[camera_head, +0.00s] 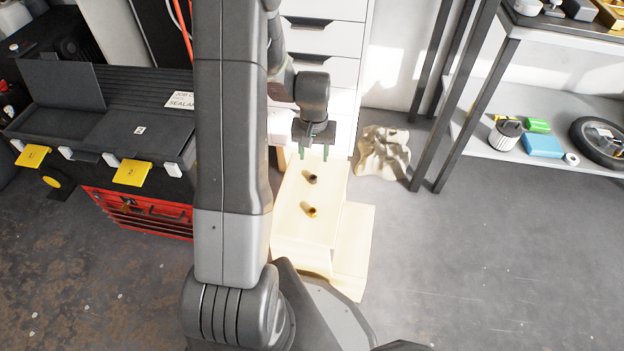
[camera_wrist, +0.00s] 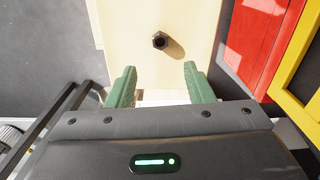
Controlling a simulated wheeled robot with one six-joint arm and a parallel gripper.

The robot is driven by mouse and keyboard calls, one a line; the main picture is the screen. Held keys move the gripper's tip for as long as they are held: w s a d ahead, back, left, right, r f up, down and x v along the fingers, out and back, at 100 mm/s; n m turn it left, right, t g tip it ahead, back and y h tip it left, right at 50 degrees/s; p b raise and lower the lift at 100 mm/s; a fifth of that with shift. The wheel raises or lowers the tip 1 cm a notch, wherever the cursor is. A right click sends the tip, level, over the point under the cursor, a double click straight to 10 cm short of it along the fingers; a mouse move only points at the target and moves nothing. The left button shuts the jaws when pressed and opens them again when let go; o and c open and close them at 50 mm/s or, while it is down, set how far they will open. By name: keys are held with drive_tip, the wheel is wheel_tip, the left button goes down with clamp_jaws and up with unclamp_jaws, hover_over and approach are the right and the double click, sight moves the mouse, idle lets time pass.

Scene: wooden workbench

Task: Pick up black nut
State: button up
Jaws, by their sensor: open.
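The black nut (camera_head: 310,177) lies on the pale wooden surface (camera_head: 290,233) of a low box. In the wrist view the dark nut (camera_wrist: 160,40) sits ahead of the fingertips, roughly centred between them, with a shadow to its right. My gripper (camera_head: 316,154) is above the far end of the wooden surface, beyond the nut. Its green fingers (camera_wrist: 160,77) are apart with nothing between them. The nut is clear of both fingers.
A brass-coloured nut (camera_head: 309,211) lies on the same surface, nearer my base. A white drawer cabinet (camera_head: 325,38) stands behind my gripper. The red toolbox (camera_head: 150,212) is left, a metal shelf (camera_head: 540,158) right. Open floor (camera_head: 480,250) lies at right.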

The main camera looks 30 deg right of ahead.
sight(313, 177)
wheel_tip(313, 177, down, 4)
drive_tip(key=shift+r+b, duration=0.25)
drive_tip(key=shift+b, duration=0.05)
drive_tip(key=shift+s+a+f+b, duration=0.15)
drive_tip(key=shift+f+b, duration=0.4)
drive_tip(key=shift+f, duration=0.8)
drive_tip(key=shift+s+a+f+b, duration=0.1)
drive_tip(key=shift+f+b, duration=0.45)
drive_tip(key=shift+f, duration=0.75)
clamp_jaws()
